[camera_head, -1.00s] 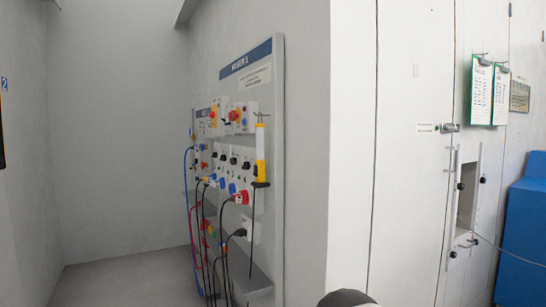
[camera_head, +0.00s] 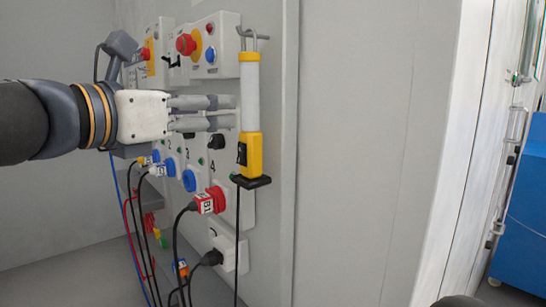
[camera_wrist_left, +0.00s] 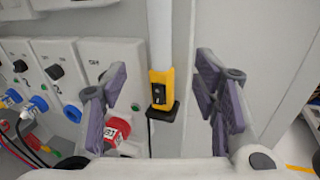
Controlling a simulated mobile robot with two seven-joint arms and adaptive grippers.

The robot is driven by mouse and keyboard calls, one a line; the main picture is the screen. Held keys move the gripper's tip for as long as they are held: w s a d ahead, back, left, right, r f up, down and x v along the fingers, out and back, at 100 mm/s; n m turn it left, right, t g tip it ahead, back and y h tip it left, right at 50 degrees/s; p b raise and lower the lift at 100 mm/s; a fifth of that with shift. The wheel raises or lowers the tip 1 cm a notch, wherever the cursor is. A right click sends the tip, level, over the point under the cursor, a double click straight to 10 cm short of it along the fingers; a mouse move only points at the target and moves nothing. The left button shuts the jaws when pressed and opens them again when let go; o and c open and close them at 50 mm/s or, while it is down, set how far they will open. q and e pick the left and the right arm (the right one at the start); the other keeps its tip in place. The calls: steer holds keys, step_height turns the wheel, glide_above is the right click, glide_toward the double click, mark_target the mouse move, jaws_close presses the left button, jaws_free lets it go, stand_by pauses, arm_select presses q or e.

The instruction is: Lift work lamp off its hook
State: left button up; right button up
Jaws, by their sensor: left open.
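The work lamp (camera_head: 250,103) hangs upright from a hook (camera_head: 255,34) at the right edge of the station panel. It has a white tube, a yellow handle with a black switch, a dark base and a black cable hanging down. My left gripper (camera_head: 236,112) reaches in from the left with its fingers at the lamp's tube, just above the yellow handle. In the left wrist view the open fingers (camera_wrist_left: 165,92) stand on either side of the lamp (camera_wrist_left: 161,82), apart from it. The lamp's top and hook are out of that view. My right gripper is not in view.
The panel (camera_head: 172,122) behind carries switches, a red emergency stop (camera_head: 186,44), blue sockets and a red plug (camera_head: 210,201) with cables hanging below. The bare wall (camera_head: 350,150) right of the lamp is clear. A blue cabinet (camera_head: 522,225) stands far right.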

mark_target(243, 88)
arm_select(q)
steer(key=shift+h, duration=0.3)
steer(key=w+d+r, duration=0.1)
steer(key=w+d, duration=0.1)
steer(key=w, duration=0.1)
steer(key=w+d+r, duration=0.1)
steer(key=w+d, duration=0.1)
steer(key=w, duration=0.1)
steer(key=w+d, duration=0.3)
steer(key=shift+w+d+r, duration=0.1)
steer(key=shift+w+r, duration=0.25)
steer(key=shift+r, duration=0.05)
steer(key=shift+t, duration=0.3)
jaws_close()
